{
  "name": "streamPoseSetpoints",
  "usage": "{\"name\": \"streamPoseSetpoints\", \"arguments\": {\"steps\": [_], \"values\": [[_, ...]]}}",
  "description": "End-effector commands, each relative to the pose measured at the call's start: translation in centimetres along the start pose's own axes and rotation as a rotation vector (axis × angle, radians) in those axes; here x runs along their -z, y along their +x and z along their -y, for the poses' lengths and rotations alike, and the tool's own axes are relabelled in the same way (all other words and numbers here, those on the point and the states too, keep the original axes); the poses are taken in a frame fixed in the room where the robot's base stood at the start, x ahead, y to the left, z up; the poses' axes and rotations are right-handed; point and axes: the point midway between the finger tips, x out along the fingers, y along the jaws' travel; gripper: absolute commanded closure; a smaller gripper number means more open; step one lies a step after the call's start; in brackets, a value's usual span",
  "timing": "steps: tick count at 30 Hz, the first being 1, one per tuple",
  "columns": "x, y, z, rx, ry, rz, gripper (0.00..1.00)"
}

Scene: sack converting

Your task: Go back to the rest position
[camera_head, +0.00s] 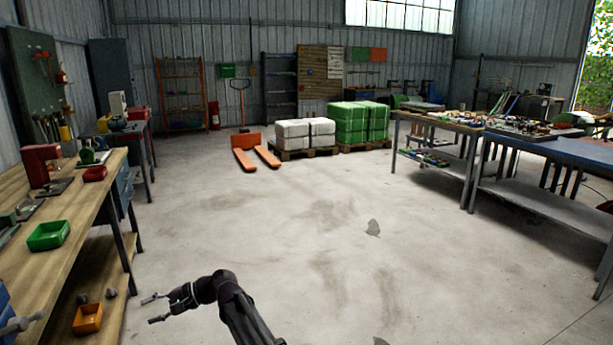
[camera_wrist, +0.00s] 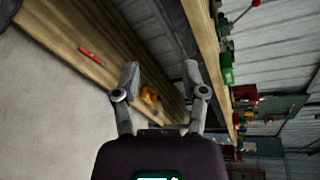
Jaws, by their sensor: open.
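My gripper (camera_head: 154,308) is at the lower left of the head view, at the end of my dark arm. Its two fingers are spread apart with nothing between them. It is over the concrete floor, to the right of the wooden workbench (camera_head: 62,240). In the wrist view the open fingers (camera_wrist: 165,82) show in the middle, pointing towards the bench. An orange bin (camera_wrist: 149,95) appears beyond and between them, apart from them.
The left workbench holds a green bin (camera_head: 48,236) and a red machine (camera_head: 41,165); an orange bin (camera_head: 88,318) is on its lower shelf. Tables (camera_head: 440,124) stand at right. A pallet truck (camera_head: 246,152) and stacked sacks (camera_head: 306,133) stand behind. The middle floor is clear.

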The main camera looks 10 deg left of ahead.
Motion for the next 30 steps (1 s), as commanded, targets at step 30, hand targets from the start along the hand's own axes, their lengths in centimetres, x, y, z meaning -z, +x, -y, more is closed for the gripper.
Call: {"name": "streamPoseSetpoints", "arguments": {"steps": [30], "values": [[-3.1,-39.7,-25.8,-0.765,-0.117,-0.521,0.44]]}}
